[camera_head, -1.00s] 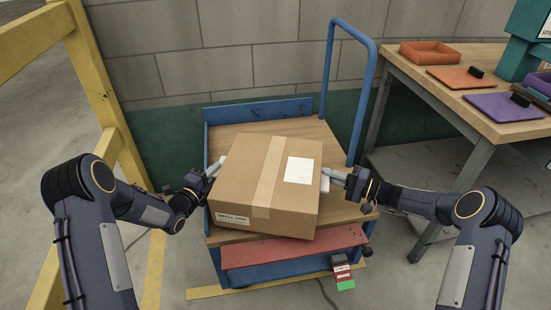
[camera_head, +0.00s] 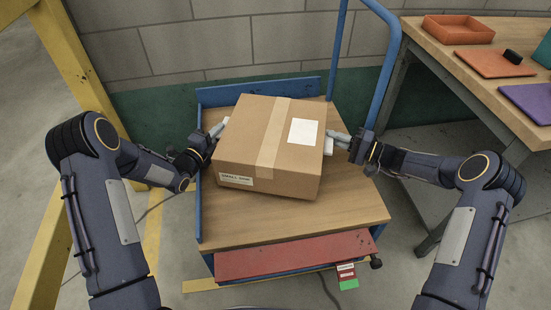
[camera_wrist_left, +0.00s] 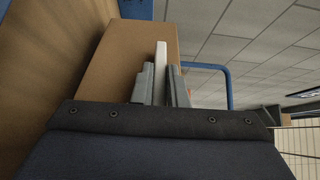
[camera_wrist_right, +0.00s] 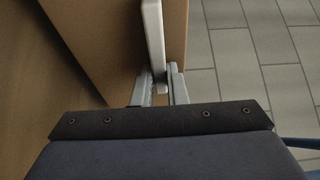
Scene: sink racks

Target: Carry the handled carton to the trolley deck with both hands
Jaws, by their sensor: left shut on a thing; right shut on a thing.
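The brown cardboard carton (camera_head: 245,150), with a tape strip and a white label on top, is upright and slightly turned over the back part of the trolley's wooden deck (camera_head: 340,208). I cannot tell whether its underside touches the deck. My left gripper (camera_head: 219,130) is shut on the carton's left handle, a pale strip in the left wrist view (camera_wrist_left: 161,65). My right gripper (camera_head: 338,138) is shut on the right handle, which shows in the right wrist view (camera_wrist_right: 152,35). The carton hides much of the deck.
The trolley has a blue push handle (camera_head: 391,70) at the back right and a red front panel (camera_head: 295,256). A workbench (camera_head: 440,70) with an orange tray (camera_head: 458,30) stands right. A yellow frame (camera_head: 45,220) stands left. A block wall (camera_head: 180,45) is behind.

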